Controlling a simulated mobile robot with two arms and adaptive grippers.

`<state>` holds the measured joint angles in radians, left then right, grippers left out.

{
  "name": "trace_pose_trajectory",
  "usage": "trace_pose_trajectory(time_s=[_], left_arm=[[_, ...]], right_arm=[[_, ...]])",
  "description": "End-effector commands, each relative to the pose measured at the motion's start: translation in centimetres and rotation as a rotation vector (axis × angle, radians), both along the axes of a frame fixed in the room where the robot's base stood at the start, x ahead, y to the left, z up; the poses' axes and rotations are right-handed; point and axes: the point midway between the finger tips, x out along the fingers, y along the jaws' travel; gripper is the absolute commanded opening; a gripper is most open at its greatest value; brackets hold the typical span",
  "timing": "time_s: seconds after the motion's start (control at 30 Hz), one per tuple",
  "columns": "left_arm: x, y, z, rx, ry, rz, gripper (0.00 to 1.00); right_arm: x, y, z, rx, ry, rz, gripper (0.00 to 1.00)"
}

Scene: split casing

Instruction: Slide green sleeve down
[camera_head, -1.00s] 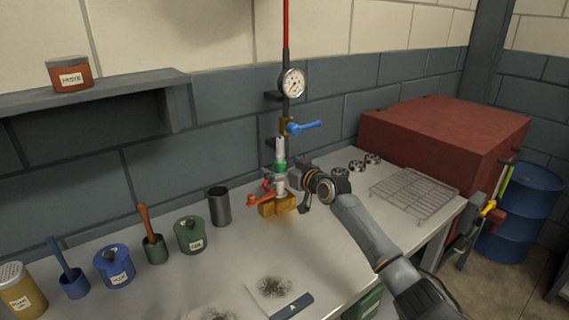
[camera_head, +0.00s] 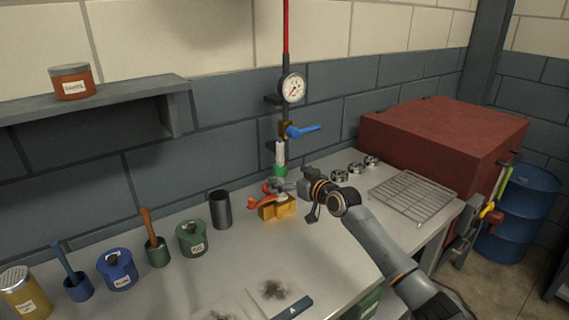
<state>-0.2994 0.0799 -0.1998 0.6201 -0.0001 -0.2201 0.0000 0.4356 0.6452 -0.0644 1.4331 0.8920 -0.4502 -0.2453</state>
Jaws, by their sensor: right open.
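The green sleeve (camera_head: 280,171) is a short green band at the lower end of the white vertical tube (camera_head: 280,152), under the blue-handled valve (camera_head: 302,131). A brass block (camera_head: 277,207) with an orange-red handle stands on the bench below it. My right gripper (camera_head: 286,187) is open, just below the green sleeve and above the brass block. Its fingers are small and partly mixed with the fittings, so I cannot tell whether they touch anything. My left gripper is not in view.
A pressure gauge (camera_head: 293,88) and red pipe rise above the valve. A dark cup (camera_head: 220,209), a green jar (camera_head: 192,238) and a blue jar (camera_head: 117,268) stand to the left. A wire rack (camera_head: 411,197) and a red box (camera_head: 443,137) are at the right.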

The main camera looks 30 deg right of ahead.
Motion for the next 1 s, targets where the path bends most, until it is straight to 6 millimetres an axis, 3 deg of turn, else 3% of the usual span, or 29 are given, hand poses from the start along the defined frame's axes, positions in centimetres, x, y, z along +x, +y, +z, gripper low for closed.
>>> trace_pose_trajectory(time_s=[0.6,1.0], left_arm=[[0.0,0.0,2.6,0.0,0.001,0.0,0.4],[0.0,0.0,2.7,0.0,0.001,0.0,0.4]], right_arm=[[-4.9,-0.4,0.0,-0.002,0.002,0.0,1.0],[-5.4,-0.4,0.0,-0.001,0.0,0.0,1.0]])
